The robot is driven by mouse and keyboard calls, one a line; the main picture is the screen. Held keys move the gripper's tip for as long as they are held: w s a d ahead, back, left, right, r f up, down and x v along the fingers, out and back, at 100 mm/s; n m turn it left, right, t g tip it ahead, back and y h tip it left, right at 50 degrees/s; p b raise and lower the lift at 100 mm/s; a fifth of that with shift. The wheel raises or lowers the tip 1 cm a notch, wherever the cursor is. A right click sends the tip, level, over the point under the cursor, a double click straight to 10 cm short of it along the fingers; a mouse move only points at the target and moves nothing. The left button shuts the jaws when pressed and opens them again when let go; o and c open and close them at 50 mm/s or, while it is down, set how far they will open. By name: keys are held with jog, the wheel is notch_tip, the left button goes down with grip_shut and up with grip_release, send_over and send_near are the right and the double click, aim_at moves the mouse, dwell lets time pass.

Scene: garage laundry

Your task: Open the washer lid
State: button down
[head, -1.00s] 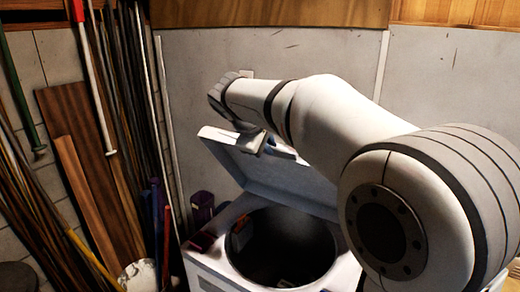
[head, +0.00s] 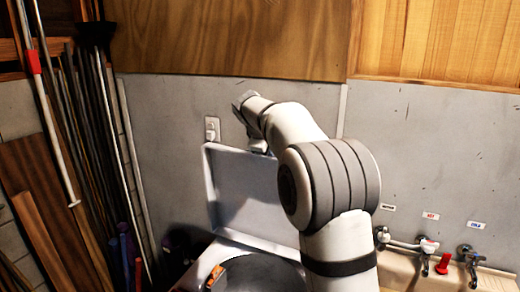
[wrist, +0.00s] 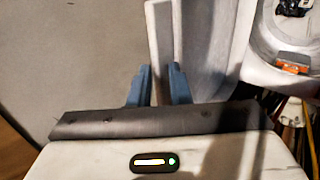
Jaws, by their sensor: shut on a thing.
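The washer lid (head: 240,193) is a pale panel that stands steeply raised at the back of the washer (head: 228,248) in the head view. The washer's round dark opening is uncovered below it. My gripper (head: 258,146) is at the lid's top edge, partly hidden by my arm. In the wrist view, the blue fingers of my gripper (wrist: 159,80) are shut on the pale edge of the lid (wrist: 160,40). My arm hides the lid's right side in the head view.
A grey wall with an outlet (head: 212,129) stands close behind the lid. Poles and boards (head: 70,150) lean at the left. Taps (head: 470,252) sit over a sink at the right. An orange label (head: 215,276) shows at the washer opening.

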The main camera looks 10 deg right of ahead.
jog(key=shift+w+d+f, duration=0.1)
jog(key=shift+w+d, duration=0.25)
jog(key=shift+w, duration=0.15)
jog(key=c, duration=1.8)
grip_release()
jog(key=shift+o, duration=1.4)
jog(key=shift+w, duration=0.2)
jog(key=shift+s, duration=0.15)
jog(key=b+v, duration=0.1)
jog(key=v, duration=0.7)
jog(key=shift+b, duration=0.4)
